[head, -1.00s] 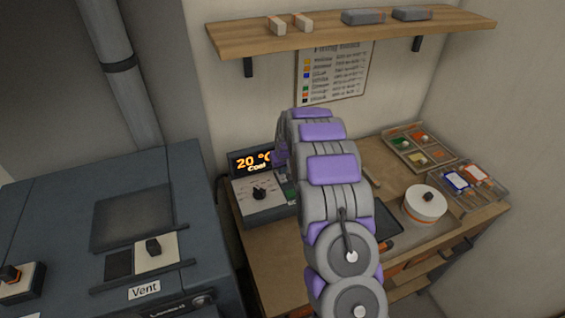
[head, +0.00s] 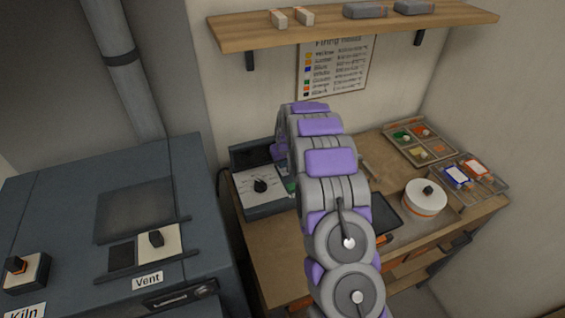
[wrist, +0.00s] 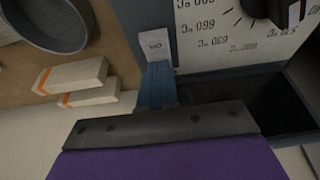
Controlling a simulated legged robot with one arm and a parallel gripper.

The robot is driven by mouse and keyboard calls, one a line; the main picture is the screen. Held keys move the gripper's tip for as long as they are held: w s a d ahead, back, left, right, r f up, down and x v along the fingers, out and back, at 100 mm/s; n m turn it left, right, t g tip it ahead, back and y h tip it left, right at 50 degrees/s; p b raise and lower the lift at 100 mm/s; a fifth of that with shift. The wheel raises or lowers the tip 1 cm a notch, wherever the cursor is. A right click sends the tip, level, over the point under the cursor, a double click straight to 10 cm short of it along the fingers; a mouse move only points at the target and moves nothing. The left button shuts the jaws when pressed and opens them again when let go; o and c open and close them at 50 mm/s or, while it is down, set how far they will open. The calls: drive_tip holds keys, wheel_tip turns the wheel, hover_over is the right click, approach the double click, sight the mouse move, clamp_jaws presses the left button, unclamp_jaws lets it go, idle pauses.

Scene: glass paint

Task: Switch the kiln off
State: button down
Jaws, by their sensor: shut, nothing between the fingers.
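The controller (head: 262,203) stands on the wooden table, with a black dial (head: 260,185) on its pale face. Its display (head: 252,155) is dark. The controller face also shows in the wrist view (wrist: 205,48), upside down, with temperature marks and part of the dial. My gripper (wrist: 157,70) is shut and empty at the edge of that face, by a small white label (wrist: 156,43). I cannot tell whether the tips touch anything. In the head view my arm hides the fingertips and the controller's right side. The big blue-grey kiln (head: 65,215) stands at left.
A shelf (head: 350,30) overhangs the table. A white round pot (head: 425,198) and sample trays (head: 420,146) stand at right. Pale blocks (wrist: 75,83) lie near my gripper.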

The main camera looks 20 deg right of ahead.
drive_tip(key=shift+s+a+f, duration=0.1)
drive_tip(key=shift+s+f, duration=0.1)
drive_tip(key=shift+s, duration=0.35)
drive_tip(key=shift+s+f, duration=0.2)
drive_tip(key=shift+s, duration=0.35)
drive_tip(key=shift+r, duration=0.1)
drive_tip(key=shift+w+r, duration=0.15)
drive_tip(key=shift+r, duration=0.35)
drive_tip(key=p+v, duration=0.1)
drive_tip(key=v, duration=1.2)
drive_tip(key=shift+p, duration=0.3)
drive_tip(key=shift+w+b, duration=0.1)
drive_tip(key=shift+b, duration=0.2)
drive_tip(key=b, duration=0.3)
drive_tip(key=w+b, duration=0.1)
drive_tip(key=b, duration=0.3)
drive_tip(key=shift+w+r, duration=0.2)
drive_tip(key=shift+r, duration=0.1)
